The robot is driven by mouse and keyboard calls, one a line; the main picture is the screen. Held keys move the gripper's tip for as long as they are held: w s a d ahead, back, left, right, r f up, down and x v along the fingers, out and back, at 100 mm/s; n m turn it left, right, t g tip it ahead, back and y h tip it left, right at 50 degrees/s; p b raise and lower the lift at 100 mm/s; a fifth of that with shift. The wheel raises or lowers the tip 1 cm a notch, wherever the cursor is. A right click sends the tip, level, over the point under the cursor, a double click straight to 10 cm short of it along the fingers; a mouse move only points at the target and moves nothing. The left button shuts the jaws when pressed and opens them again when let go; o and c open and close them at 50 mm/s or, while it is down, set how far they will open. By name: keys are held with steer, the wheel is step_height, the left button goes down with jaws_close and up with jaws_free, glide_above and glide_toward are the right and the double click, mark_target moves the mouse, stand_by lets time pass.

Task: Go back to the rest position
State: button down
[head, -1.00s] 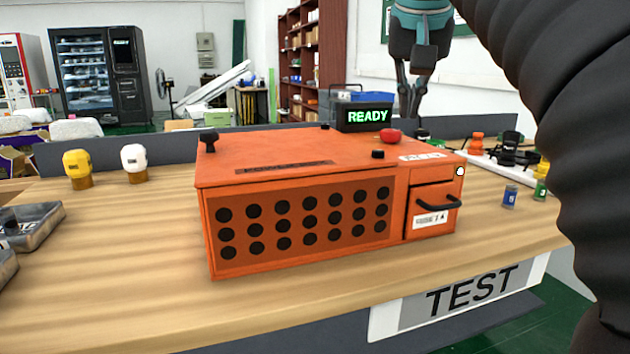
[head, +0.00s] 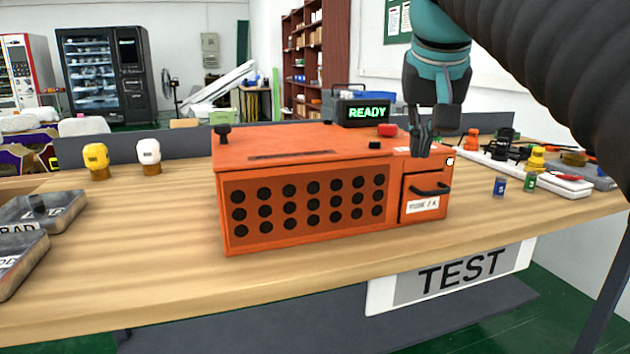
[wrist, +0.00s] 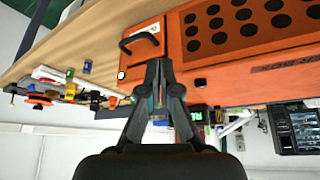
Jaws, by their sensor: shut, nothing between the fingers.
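My gripper (head: 420,148) is shut and empty.
A READY display (head: 366,112) and a red button (head: 387,130) are on top of the machine. Yellow (head: 96,158) and white (head: 148,153) caps stand at left, near metal trays (head: 22,262). Small bottles (head: 499,187) stand at right. The front wooden tabletop (head: 130,275) is clear.

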steer(key=s+f, duration=0.5)
steer(key=f, duration=0.5)
steer(key=s+f+n, duration=0.1)
steer(key=s+f, duration=0.4)
steer(key=f, duration=0.6)
steer(key=s+f+y, duration=0.1)
steer(key=s+f, duration=0.4)
steer(key=f, duration=0.6)
steer(key=shift+s+d+n, duration=0.3)
steer(key=shift+s+d, duration=0.05)
steer(key=shift+d, duration=0.1)
steer(key=shift+f, duration=0.1)
